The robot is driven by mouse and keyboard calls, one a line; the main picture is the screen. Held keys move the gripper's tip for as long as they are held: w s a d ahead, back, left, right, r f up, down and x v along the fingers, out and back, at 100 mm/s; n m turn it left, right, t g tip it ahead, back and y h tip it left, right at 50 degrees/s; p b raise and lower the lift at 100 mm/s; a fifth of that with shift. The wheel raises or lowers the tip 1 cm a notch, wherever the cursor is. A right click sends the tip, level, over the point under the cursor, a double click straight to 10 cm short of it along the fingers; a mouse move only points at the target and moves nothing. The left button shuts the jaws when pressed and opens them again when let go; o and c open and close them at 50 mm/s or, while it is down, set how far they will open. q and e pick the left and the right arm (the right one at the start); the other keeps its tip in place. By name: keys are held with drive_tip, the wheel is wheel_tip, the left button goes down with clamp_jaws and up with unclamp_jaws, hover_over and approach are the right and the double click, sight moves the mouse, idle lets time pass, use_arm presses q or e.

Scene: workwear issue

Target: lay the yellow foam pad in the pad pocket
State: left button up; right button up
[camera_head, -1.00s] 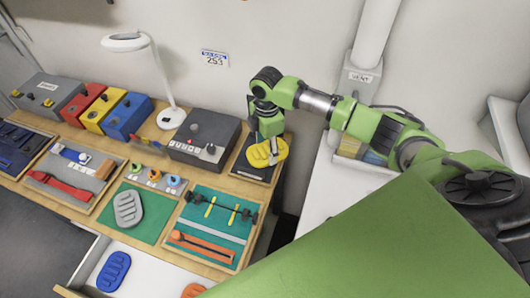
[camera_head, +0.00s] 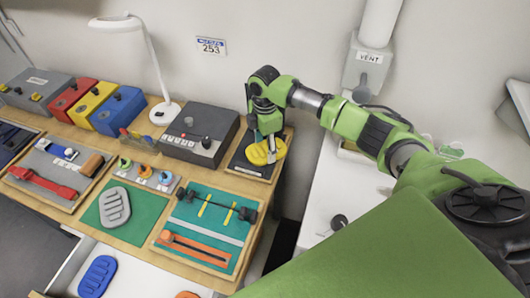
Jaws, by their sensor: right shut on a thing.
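The yellow foam pad (camera_head: 267,151) is at the back right corner of the wooden bench. My right gripper (camera_head: 268,135) points down and is shut on it, hiding part of its top. The pad is over a dark, shallow tray with a light rim (camera_head: 239,167), which looks like the pad pocket. I cannot tell whether the pad touches the tray floor or hangs just above it. My left gripper is not in view.
A dark grey control box (camera_head: 198,137) stands just left of the tray, with a white lamp (camera_head: 151,60) behind. A grey pad (camera_head: 115,208) lies on a green mat. A blue pad (camera_head: 97,276) lies in the open drawer below. A white surface (camera_head: 335,185) is at right.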

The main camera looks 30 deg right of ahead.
sight(265, 149)
drive_tip(key=shift+f, duration=0.15)
drive_tip(key=shift+f, duration=0.1)
drive_tip(key=o, duration=1.1)
drive_tip(key=shift+r, duration=0.25)
wheel_tip(265, 149, up, 12)
drive_tip(key=p, duration=0.9)
drive_tip(key=shift+p, duration=0.4)
drive_tip(key=shift+f, duration=0.2)
